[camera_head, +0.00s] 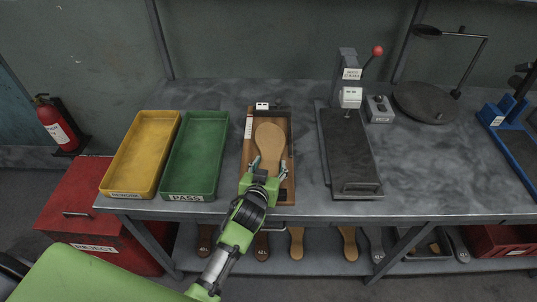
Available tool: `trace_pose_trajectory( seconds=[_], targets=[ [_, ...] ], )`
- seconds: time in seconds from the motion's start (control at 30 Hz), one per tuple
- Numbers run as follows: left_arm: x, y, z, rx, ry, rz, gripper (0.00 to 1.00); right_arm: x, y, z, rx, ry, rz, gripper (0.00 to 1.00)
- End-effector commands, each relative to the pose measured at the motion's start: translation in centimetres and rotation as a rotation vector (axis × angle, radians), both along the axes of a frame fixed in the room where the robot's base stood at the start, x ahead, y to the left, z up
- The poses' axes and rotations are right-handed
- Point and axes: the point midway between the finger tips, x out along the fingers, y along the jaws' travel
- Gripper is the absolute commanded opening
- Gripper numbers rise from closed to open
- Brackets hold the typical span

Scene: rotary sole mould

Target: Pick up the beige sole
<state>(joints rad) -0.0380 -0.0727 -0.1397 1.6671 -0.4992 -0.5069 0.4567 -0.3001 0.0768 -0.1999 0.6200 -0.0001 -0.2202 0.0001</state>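The beige sole (269,138) lies in a brown wooden tray-like fixture (289,188) on the grey workbench. Its wide end points to the back. My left gripper (269,166) comes in from the front, over the near part of the sole. Its two fingers are apart, one on each side of the sole's narrow part. I cannot tell whether they touch it. The near end of the sole is hidden by the gripper. My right gripper is not in view.
A yellow tray (106,187) and a green PASS tray (168,184) stand to the left. A dark press (347,150) with a red-knobbed lever stands to the right. A round plate with a lamp (425,103) is further right. Several soles (297,243) lie on the shelf below.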

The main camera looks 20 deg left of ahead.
Motion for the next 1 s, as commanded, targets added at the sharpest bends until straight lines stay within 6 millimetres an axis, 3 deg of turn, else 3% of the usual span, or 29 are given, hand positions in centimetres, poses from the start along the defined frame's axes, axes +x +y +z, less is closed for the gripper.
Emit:
trace_pose_trajectory(
  seconds=[0.43, 0.8, 1.0],
  targets=[
    [0.1, -0.1, 0.7, -0.002, -0.004, -0.001, 0.18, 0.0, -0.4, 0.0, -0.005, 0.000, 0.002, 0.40],
    [0.1, -0.1, 7.7, -0.002, -0.008, -0.001, 0.18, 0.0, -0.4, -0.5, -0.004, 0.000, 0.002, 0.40],
    [-0.4, 0.8, 9.0, 0.001, -0.001, -0.018, 0.18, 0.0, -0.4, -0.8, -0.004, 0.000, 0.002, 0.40]
  ],
)
